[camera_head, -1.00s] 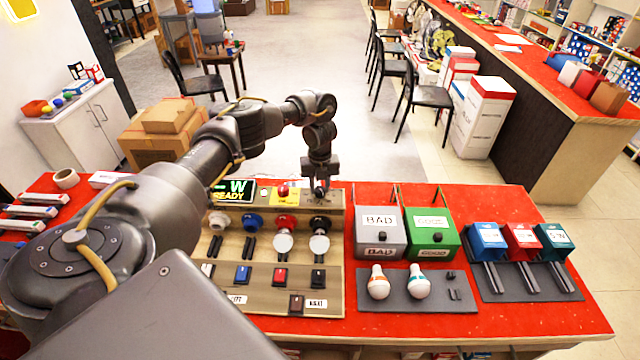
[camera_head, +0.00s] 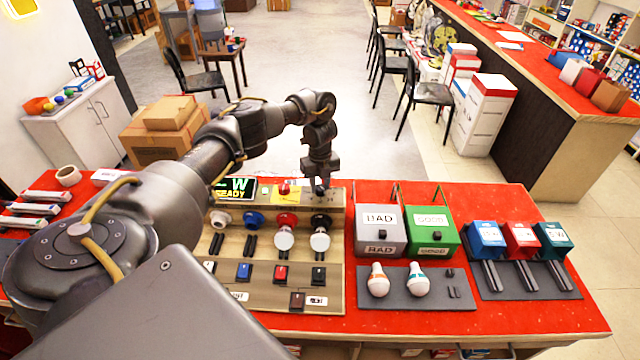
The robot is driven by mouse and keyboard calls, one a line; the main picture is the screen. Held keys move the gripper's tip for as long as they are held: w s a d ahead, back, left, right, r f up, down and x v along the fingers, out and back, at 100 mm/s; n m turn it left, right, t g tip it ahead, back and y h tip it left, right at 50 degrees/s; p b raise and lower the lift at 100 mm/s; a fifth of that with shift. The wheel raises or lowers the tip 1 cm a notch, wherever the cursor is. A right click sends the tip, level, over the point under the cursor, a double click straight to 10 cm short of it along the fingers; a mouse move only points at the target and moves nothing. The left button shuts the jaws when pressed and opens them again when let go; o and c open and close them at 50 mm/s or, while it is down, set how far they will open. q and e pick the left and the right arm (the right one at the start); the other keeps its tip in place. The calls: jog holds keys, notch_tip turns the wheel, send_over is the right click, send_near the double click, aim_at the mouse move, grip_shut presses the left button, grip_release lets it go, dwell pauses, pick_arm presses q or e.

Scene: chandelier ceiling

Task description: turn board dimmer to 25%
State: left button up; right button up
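The test board (camera_head: 262,270) is a tan panel on the red table, with coloured sockets, bulbs, switches and a display reading "W READY" (camera_head: 236,189). My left gripper (camera_head: 320,188) points down at the top right corner of the board, where a small dark knob, likely the dimmer, sits. The fingers are around or just above this spot; the knob is mostly hidden by them. I cannot tell whether they grip it. A red button (camera_head: 284,188) is just left of the gripper. My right gripper is not in view.
Grey BAD (camera_head: 380,232) and green GOOD (camera_head: 432,233) boxes stand right of the board, with two loose bulbs (camera_head: 378,281) on a dark mat before them. Blue, red and teal bins (camera_head: 522,238) are farther right. My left arm covers the table's left part.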

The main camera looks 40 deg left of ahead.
aim_at(319, 185)
pick_arm(q)
jog(key=o, duration=0.5)
jog(key=shift+c, duration=0.2)
notch_tip(319, 185, up, 11)
jog(key=p, duration=0.1)
jog(key=shift+a+f, duration=0.1)
dwell(0.4)
